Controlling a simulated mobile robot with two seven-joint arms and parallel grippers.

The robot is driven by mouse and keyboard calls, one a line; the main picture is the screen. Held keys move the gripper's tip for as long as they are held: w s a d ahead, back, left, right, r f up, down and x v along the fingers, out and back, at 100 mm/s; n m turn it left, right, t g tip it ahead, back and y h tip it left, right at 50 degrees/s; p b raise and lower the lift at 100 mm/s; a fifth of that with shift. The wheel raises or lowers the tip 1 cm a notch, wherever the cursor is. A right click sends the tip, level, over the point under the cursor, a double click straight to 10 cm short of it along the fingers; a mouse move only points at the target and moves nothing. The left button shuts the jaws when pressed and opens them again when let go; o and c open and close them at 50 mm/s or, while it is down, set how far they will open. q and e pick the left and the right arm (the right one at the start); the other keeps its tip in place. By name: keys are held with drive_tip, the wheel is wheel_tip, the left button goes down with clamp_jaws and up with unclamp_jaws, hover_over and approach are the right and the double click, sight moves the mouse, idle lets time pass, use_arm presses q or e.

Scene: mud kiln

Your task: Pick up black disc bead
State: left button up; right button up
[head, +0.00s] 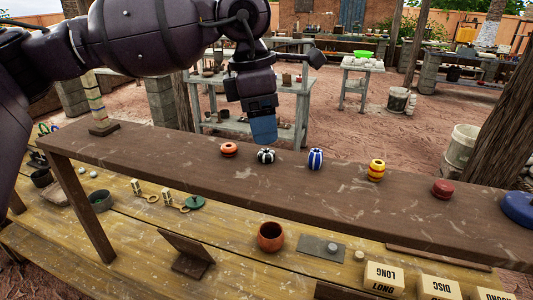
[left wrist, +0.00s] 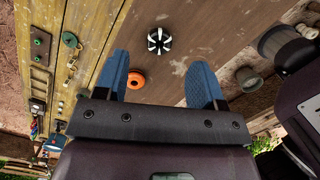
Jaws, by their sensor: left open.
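A black-and-white striped round bead (head: 266,155) stands on the raised brown plank (head: 330,192), between an orange bead (head: 229,149) and a blue-and-white striped bead (head: 315,159). My left gripper (head: 264,132) points down with blue fingers, just above and behind the black-and-white bead in the head view. In the left wrist view the gripper (left wrist: 158,58) is open and empty. There the black-and-white bead (left wrist: 159,41) lies just past the fingertips, and the orange bead (left wrist: 136,79) shows between the fingers, near one of them. My right gripper is not in view.
A yellow-orange bead (head: 376,170), a dark red bead (head: 443,189) and a blue disc (head: 518,209) stand farther right on the plank. A wooden stand (head: 98,108) is at its left. The yellow table below holds a clay cup (head: 271,237) and labelled blocks (head: 384,277).

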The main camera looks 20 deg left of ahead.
sight(266, 156)
use_arm(q)
drive_tip(key=shift+s+f, duration=0.1)
drive_tip(key=shift+f, duration=0.3)
wheel_tip(266, 156, down, 3)
drive_tip(key=shift+f+p, duration=0.15)
drive_tip(key=shift+p, duration=0.35)
drive_tip(key=shift+d+f, duration=0.1)
drive_tip(key=shift+f, duration=0.3)
drive_tip(key=c, duration=1)
